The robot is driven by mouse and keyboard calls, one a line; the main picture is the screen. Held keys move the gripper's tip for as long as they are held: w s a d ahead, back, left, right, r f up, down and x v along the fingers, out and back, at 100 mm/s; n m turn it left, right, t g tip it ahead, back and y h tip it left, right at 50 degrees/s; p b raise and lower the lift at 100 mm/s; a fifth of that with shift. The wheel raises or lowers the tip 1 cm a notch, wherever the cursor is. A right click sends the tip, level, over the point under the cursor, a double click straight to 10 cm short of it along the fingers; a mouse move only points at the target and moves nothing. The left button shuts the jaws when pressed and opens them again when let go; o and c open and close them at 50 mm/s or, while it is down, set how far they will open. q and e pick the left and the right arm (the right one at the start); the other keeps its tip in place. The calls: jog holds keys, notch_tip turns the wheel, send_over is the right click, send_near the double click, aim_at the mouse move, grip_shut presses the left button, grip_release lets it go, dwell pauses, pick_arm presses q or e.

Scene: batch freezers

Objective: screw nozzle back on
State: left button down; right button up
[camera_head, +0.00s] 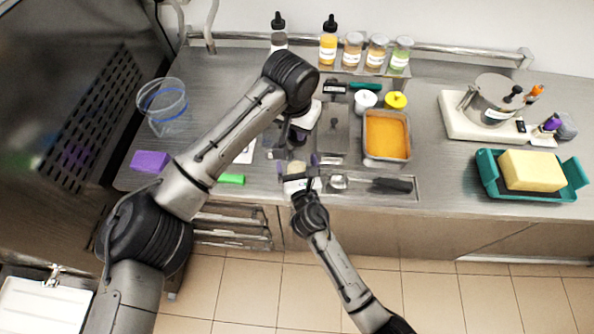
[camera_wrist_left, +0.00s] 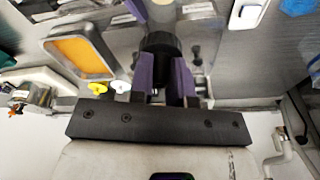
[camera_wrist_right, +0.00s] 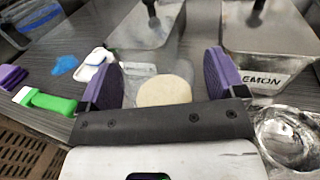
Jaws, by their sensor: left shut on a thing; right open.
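My left gripper (camera_head: 298,137) is above the worktop near its front edge. In the left wrist view its purple fingers (camera_wrist_left: 164,72) are shut on a round black part (camera_wrist_left: 161,42), probably the nozzle. My right gripper (camera_head: 298,163) is just below it in the head view, fingers apart. A pale cream round piece (camera_wrist_right: 164,91) lies between the open purple fingers in the right wrist view, with gaps on both sides. It also shows in the head view (camera_head: 296,167). I cannot tell whether it is the nozzle's mating part. The left arm hides part of the worktop.
An orange-filled tray (camera_head: 387,136), a white-lidded jar (camera_head: 365,99) and a yellow-lidded one (camera_head: 396,100) stand to the right. A spoon (camera_head: 371,184) lies along the front. Bottles (camera_head: 328,47) stand at the back. A teal tray (camera_head: 486,174) holds a yellow block (camera_head: 531,171).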

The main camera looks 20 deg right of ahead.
jog(key=shift+w, duration=0.1)
jog(key=c, duration=1.4)
pick_arm(q)
send_over(297, 156)
jog(key=shift+s+a+f, duration=0.1)
jog(key=shift+s+f, duration=0.05)
jog(key=shift+f, duration=2.35)
pick_arm(e)
jog(key=shift+o, duration=0.2)
pick_arm(q)
jog(key=shift+f, duration=0.15)
jog(key=shift+f, duration=0.7)
jog(key=shift+f, duration=0.55)
